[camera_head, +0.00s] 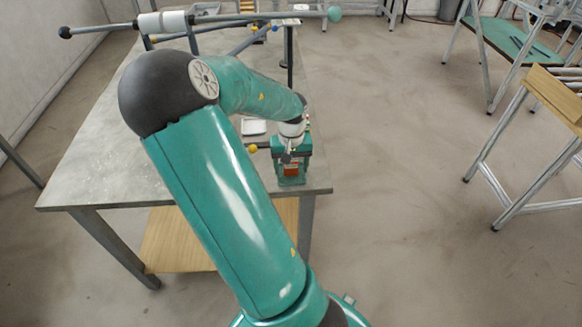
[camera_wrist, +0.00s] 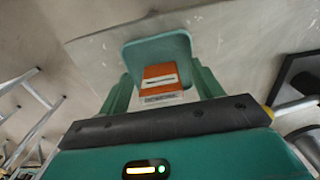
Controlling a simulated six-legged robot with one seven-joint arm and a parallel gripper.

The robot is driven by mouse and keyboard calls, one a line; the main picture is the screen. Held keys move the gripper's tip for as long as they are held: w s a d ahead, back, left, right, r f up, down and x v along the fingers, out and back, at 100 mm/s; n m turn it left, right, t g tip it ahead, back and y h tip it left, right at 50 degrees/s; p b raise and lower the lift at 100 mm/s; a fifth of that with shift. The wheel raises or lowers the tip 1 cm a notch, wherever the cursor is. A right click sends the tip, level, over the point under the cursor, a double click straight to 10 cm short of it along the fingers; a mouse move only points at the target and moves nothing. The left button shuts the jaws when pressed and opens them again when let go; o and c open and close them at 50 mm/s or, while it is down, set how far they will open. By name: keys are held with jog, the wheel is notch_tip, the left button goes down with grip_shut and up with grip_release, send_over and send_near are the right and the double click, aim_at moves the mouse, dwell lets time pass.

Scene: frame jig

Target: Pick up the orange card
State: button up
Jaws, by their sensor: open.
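The orange card (camera_wrist: 158,72) has a dark-edged pale stripe and a white printed label. It lies on a teal, round-cornered pad or tray (camera_wrist: 150,48) near the table edge. In the head view the orange card (camera_head: 291,169) shows as a small patch at the table's near right corner. My gripper (camera_wrist: 161,85) is open, with one teal finger on each side of the card in the wrist view. My gripper (camera_head: 291,158) also shows above the corner in the head view. I cannot tell whether the fingers touch the card. The card's lower end is near my dark palm edge.
The grey table (camera_head: 90,170) has a wooden shelf (camera_head: 178,240) below. A yellow knob (camera_head: 253,148) and a white tray (camera_head: 253,127) are close to my gripper. A rod frame (camera_head: 200,30) stands at the back. Trestles (camera_head: 500,190) stand right, beyond open floor.

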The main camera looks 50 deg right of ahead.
jog(key=c, duration=1)
jog(key=shift+r, duration=0.1)
jog(key=shift+c, duration=0.2)
